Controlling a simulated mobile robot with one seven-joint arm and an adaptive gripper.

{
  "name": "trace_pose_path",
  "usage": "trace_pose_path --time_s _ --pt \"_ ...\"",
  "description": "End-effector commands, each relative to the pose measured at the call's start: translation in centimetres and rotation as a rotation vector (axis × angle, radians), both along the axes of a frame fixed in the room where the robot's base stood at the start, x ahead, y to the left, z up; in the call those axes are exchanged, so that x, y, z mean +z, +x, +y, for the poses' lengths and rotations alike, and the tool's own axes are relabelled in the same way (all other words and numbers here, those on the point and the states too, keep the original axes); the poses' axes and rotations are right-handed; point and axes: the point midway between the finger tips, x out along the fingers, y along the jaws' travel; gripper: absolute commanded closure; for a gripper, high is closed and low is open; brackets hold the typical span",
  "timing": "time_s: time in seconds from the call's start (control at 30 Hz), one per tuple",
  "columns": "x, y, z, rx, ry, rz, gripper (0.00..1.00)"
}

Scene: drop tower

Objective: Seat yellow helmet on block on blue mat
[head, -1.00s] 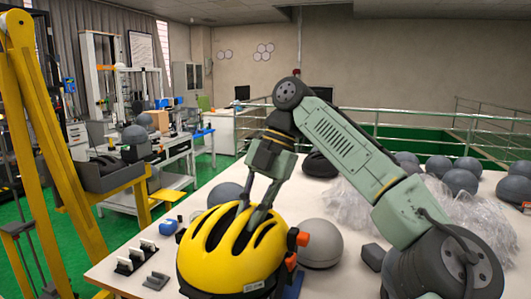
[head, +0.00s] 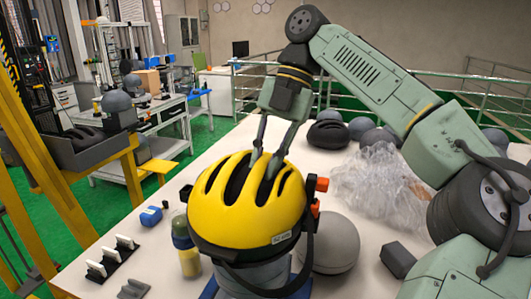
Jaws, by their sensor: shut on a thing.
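The yellow helmet (head: 238,215) with dark vents is upright in the middle of the head view. My gripper (head: 262,172) comes down from above and is shut on the helmet's top, its fingertips at the vents. A grey block (head: 250,281) shows directly below the helmet, its upper part hidden by it. I cannot tell whether helmet and block touch. Parts of the blue mat (head: 207,289) show around the block's base. A dark strap hangs at the helmet's right side.
Close by stand a bottle (head: 185,250) on the left and a grey dome (head: 335,243) on the right, beside a dark small block (head: 397,260). Clear plastic wrap (head: 375,190) and dark headforms lie behind. White-tipped holders (head: 112,257) stand at front left.

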Motion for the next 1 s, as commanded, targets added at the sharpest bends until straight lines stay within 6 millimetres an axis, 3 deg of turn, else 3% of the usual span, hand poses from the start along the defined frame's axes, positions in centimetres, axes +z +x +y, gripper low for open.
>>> trace_pose_path --time_s 1.0 --pt "-9.7 0.0 0.1 -0.003 0.001 -0.004 1.0"
